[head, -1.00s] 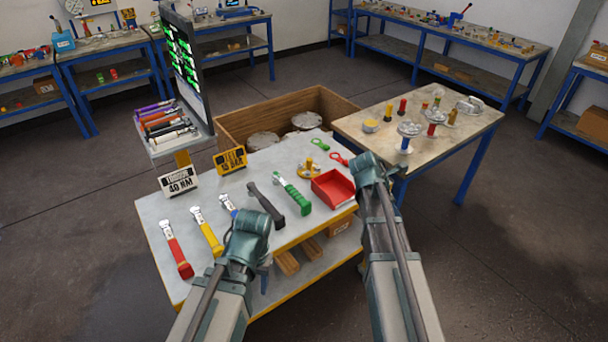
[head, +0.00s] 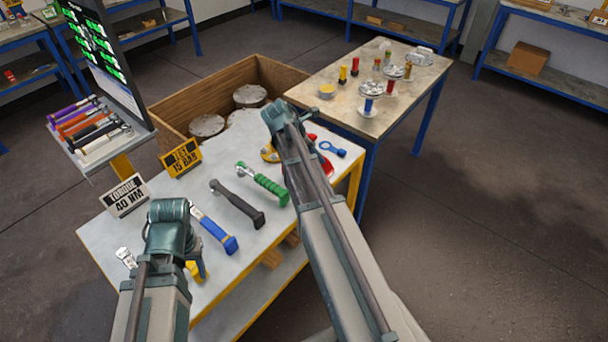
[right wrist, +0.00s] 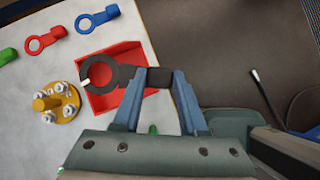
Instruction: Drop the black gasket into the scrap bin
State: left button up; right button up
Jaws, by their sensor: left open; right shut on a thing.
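My right gripper (right wrist: 160,90) is shut on the tab of the black gasket (right wrist: 123,78). The gasket's flat ring reaches left over the open red bin (right wrist: 138,55), which lies below it on the table in the right wrist view. In the head view my right gripper (head: 278,118) is over the back of the table; the gasket does not show there, and my right arm hides most of the red bin (head: 327,170). My left gripper (head: 185,250) is open over the table's front left; its fingers are mostly hidden by its wrist.
A yellow flanged part (right wrist: 60,103), a red gasket (right wrist: 45,40) and a blue gasket (right wrist: 97,18) lie by the bin. Several wrenches (head: 237,203) lie on the table. A wooden crate (head: 285,75) and a second table (head: 350,118) stand behind.

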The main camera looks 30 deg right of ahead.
jog(key=d+f, duration=0.1)
jog(key=w+f+b, duration=0.1)
jog(key=shift+w+d+f+m, duration=0.15)
jog(key=shift+d+f+m, duration=0.15)
jog(key=shift+d, duration=0.25)
pick_arm(q)
notch_tip(320, 180, down, 9)
jog(key=b, duration=0.6)
jog(key=shift+r, duration=0.15)
pick_arm(e)
notch_tip(320, 180, down, 6)
pick_arm(q)
jog(key=shift+r, duration=0.1)
pick_arm(e)
jog(key=o, duration=1.2)
jog(key=shift+r, duration=0.1)
